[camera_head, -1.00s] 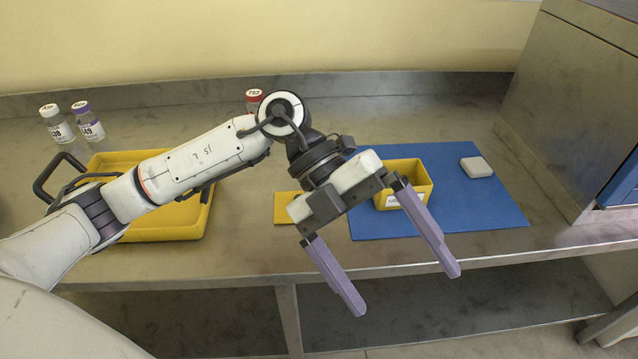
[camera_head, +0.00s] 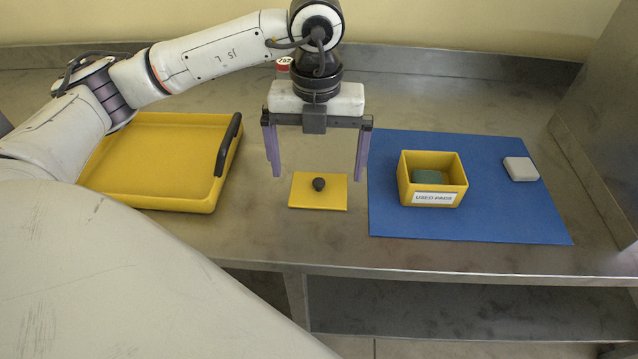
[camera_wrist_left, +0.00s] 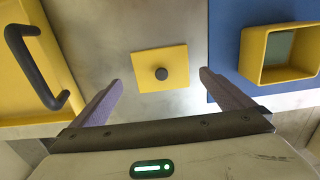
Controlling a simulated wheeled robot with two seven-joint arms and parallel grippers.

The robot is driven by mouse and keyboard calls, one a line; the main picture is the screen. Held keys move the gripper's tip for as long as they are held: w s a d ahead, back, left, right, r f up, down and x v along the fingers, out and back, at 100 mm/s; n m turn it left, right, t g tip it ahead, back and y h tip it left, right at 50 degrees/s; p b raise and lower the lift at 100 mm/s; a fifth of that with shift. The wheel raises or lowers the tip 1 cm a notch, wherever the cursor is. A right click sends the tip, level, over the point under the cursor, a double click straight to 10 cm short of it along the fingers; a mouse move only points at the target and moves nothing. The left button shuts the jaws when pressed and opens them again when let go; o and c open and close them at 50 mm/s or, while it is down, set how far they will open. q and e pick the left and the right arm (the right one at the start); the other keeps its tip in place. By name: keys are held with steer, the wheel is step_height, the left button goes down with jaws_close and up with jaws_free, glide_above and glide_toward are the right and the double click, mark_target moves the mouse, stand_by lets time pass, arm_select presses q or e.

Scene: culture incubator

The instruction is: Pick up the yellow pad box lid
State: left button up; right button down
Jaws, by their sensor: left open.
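The yellow pad box lid (camera_head: 332,197) is a flat square plate with a dark round knob (camera_head: 319,184) in its middle. It lies on the steel bench between the yellow tray and the blue mat. My left gripper (camera_head: 317,172) is open and empty, fingers pointing down, above and slightly behind the lid. In the left wrist view the lid (camera_wrist_left: 145,63) and its knob (camera_wrist_left: 161,74) show ahead, between the lines of the two spread fingers (camera_wrist_left: 160,88). The open yellow pad box (camera_head: 405,187), labelled USED PADS, stands on the mat with a green pad inside. My right gripper is not seen.
A yellow tray (camera_head: 206,201) with dark handles is on the left. The blue mat (camera_head: 480,222) lies on the right, with a white block (camera_head: 521,169) on it. A red-capped bottle (camera_head: 283,65) stands behind my left gripper. The bench's front edge is close to the lid.

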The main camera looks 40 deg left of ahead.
mark_target(319, 181)
arm_select(q)
steer(key=shift+d+f, duration=0.1)
steer(key=shift+f, duration=1.8)
steer(key=shift+w, duration=0.1)
steer(key=c, duration=1)
steer(key=shift+r, duration=0.1)
